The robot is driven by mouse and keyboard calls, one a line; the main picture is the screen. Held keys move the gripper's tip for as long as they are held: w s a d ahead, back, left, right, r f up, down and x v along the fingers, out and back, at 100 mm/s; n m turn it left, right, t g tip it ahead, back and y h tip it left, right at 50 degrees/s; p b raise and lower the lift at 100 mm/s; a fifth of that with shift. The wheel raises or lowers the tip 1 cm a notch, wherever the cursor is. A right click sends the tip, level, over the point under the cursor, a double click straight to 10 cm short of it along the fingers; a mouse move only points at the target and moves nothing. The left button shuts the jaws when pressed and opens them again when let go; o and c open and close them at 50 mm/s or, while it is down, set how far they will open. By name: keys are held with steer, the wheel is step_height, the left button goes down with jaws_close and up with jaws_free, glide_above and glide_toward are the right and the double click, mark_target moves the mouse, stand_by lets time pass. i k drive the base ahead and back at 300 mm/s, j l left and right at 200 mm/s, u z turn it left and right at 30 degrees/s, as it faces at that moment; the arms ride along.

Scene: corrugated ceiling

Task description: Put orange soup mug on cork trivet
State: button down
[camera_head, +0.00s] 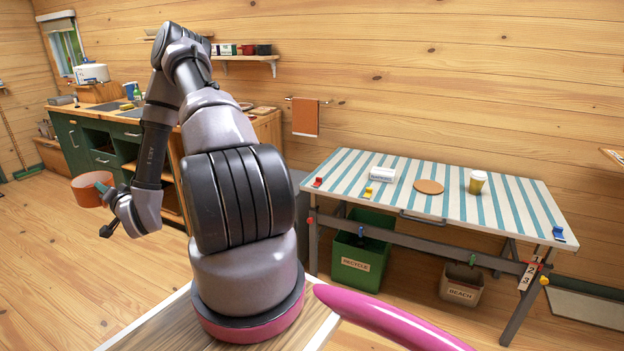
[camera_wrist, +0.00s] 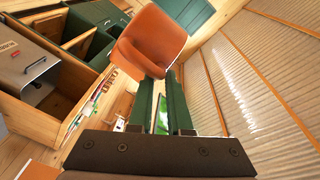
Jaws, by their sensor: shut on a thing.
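The orange soup mug (camera_head: 88,189) is in my gripper (camera_head: 105,188), out to the left of my arm and in front of the green cabinets. In the wrist view the mug (camera_wrist: 152,40) sits at the tips of the green fingers of my gripper (camera_wrist: 160,88), which are shut on it. The exact grip point on the mug is hard to make out. The round cork trivet (camera_head: 428,187) lies flat and bare on the striped table (camera_head: 385,205) at the right, far from my gripper.
On the striped table, a white box (camera_head: 381,174) stands left of the trivet and a lidded cup (camera_head: 477,182) to its right. Small colored clamps sit near the table edges. A green recycle bin (camera_head: 358,262) and a beach bin (camera_head: 461,285) are below. Open floor lies at left.

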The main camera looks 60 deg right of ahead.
mark_target(428, 188)
steer(key=z, duration=1.5)
steer(key=i+l+z, duration=0.1)
steer(key=z, duration=0.3)
steer(key=i+l+z, duration=0.1)
steer(key=z, duration=0.25)
steer(key=i+z, duration=0.1)
steer(key=z, duration=0.3)
steer(key=i+l, duration=0.1)
steer(key=i, duration=0.2)
steer(key=i+l, duration=0.15)
steer(key=i, duration=0.2)
